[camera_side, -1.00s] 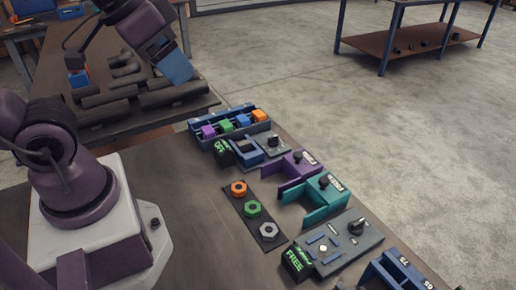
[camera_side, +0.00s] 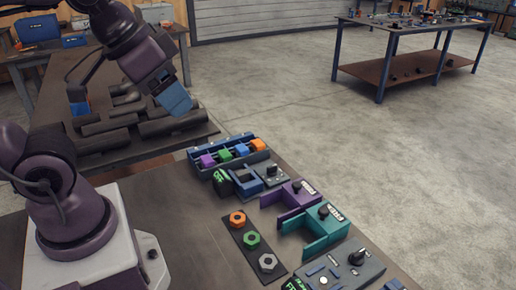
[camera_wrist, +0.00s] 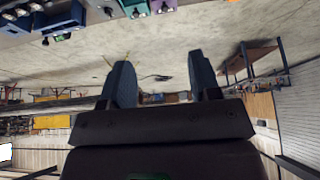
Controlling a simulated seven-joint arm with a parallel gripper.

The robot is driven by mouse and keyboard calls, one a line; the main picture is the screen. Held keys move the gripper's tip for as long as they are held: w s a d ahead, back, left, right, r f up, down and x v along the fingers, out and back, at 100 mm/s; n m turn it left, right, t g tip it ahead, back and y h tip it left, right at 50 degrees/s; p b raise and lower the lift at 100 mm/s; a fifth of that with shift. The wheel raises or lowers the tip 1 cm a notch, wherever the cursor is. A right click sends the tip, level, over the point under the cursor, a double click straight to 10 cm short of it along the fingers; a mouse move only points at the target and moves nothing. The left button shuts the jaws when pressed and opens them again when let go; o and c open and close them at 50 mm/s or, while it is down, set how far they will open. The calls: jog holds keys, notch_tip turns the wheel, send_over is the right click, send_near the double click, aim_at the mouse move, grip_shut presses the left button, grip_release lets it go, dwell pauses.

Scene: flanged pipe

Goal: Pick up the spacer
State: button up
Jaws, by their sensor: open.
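No part is labelled as the spacer, and I cannot tell which one it is. Small purple, green, blue and orange blocks (camera_side: 241,150) sit in a blue rack (camera_side: 205,170) on the near bench. Orange, green and grey hex nuts (camera_side: 252,238) lie in a row on a dark strip. My gripper (camera_side: 177,99), with blue fingers, hangs in the air up and left of the rack in the side view. In the wrist view its two fingers (camera_wrist: 159,64) are apart, with nothing visible between them.
Purple (camera_side: 287,193) and teal (camera_side: 318,230) bracket fixtures and a grey panel with a knob (camera_side: 358,257) line the bench's right edge. Dark pipes (camera_side: 110,135) lie on another table at left. The bench left of the nuts is clear.

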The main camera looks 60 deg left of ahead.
jog(key=shift+f, duration=0.1)
jog(key=shift+c, duration=0.5)
jog(key=n+g+y, duration=0.5)
jog(key=n+g, duration=0.1)
jog(key=n, duration=1.2)
send_near(258, 142)
jog(key=shift+h, duration=0.3)
jog(key=x, duration=0.9)
jog(key=shift+a, duration=0.25)
jog(key=shift+c, duration=0.5)
